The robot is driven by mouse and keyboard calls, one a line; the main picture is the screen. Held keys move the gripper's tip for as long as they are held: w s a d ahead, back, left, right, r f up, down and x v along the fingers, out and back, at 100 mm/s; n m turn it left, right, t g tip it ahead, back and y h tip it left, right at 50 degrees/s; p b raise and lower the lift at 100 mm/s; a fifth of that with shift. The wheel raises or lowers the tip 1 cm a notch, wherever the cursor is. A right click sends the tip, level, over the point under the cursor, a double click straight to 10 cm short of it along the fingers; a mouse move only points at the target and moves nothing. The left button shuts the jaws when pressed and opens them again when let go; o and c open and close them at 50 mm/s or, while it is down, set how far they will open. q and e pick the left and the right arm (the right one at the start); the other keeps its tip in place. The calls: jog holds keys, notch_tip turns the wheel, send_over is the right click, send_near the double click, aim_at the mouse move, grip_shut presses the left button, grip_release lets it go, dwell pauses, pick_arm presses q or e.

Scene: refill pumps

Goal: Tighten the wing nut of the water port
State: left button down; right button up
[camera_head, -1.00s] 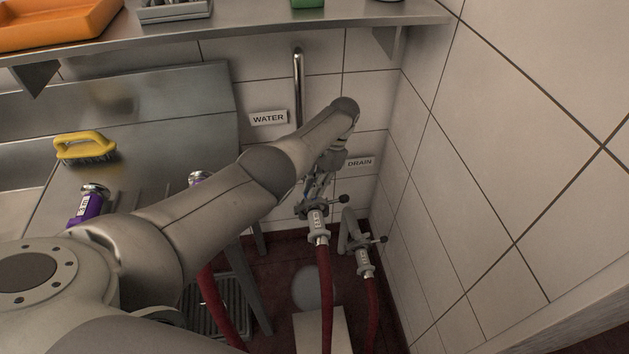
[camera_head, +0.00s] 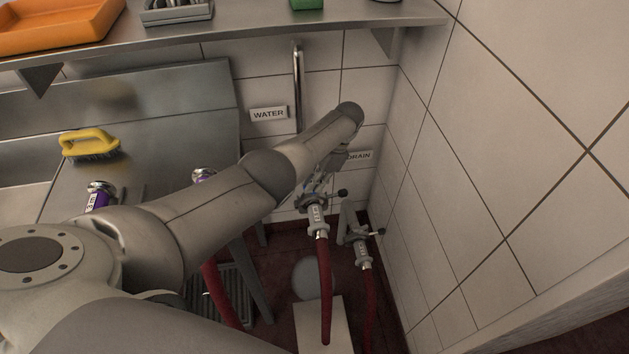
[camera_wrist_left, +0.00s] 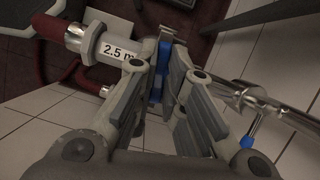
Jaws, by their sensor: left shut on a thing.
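My left gripper (camera_head: 318,186) reaches down to the water port at the upper end of the water hose coupling (camera_head: 317,217). The port's wing nut is mostly hidden by the fingers. In the left wrist view my left gripper (camera_wrist_left: 162,62) is shut, with blue between its fingertips, right beside the coupling (camera_wrist_left: 84,38) with a "2.5 m" label. A red hose (camera_head: 325,285) hangs from the coupling. A metal water pipe (camera_head: 298,75) runs down the wall beside the WATER sign (camera_head: 268,114). My right gripper is not in view.
The drain coupling (camera_head: 363,254) with its red hose stands close to the right, under the partly covered DRAIN sign (camera_head: 360,156). The tiled side wall (camera_head: 480,180) is near on the right. A shelf (camera_head: 240,35) is above; a yellow brush (camera_head: 90,144) lies on the left.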

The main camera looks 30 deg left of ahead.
pick_arm(q)
jog(key=shift+d, duration=0.1)
jog(key=c, duration=1.5)
grip_release()
jog(key=v, duration=1.2)
